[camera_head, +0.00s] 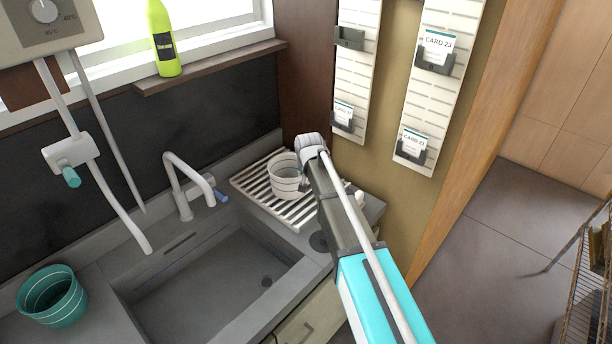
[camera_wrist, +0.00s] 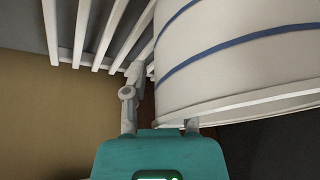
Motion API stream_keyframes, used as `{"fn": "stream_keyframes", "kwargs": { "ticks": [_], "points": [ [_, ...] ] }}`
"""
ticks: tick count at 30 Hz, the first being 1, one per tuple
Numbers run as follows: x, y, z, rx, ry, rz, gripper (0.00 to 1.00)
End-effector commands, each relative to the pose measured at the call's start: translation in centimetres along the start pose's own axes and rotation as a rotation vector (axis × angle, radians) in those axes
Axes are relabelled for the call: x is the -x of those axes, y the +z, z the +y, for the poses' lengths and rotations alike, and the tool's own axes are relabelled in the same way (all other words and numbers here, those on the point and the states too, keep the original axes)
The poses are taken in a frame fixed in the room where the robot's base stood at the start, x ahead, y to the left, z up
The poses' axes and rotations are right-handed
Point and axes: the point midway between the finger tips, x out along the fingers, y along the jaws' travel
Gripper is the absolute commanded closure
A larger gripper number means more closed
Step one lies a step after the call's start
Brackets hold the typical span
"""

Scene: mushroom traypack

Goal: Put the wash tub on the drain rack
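A white tub with blue bands (camera_head: 286,183) stands upright on the slatted drain rack (camera_head: 247,183), right of the sink. It fills the upper right of the wrist view (camera_wrist: 235,60). My gripper (camera_head: 306,160) is at the tub's right rim. In the wrist view one finger of my gripper (camera_wrist: 163,98) is outside the tub, with a narrow gap to its wall. The other finger runs behind the rim, its tip hidden. The fingers stand apart. A teal tub with pale bands (camera_head: 52,298) stands on the counter left of the sink.
The empty sink (camera_head: 215,285) and its tap (camera_head: 190,185) lie left of the rack. A wall with card racks (camera_head: 357,65) rises close behind my gripper. A green bottle (camera_head: 163,40) stands on the sill. A wire basket (camera_head: 590,285) is at the far right.

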Motion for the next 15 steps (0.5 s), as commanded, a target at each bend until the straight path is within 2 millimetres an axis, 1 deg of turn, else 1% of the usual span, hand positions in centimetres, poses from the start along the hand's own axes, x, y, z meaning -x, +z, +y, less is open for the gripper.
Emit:
{"fn": "stream_keyframes", "kwargs": {
  "ticks": [11, 15],
  "points": [
    [0.05, -0.04, 0.05, -0.001, 0.000, 0.000, 0.57],
    [0.35, -0.17, 0.03, -0.001, 0.000, 0.000, 0.57]
  ]
}}
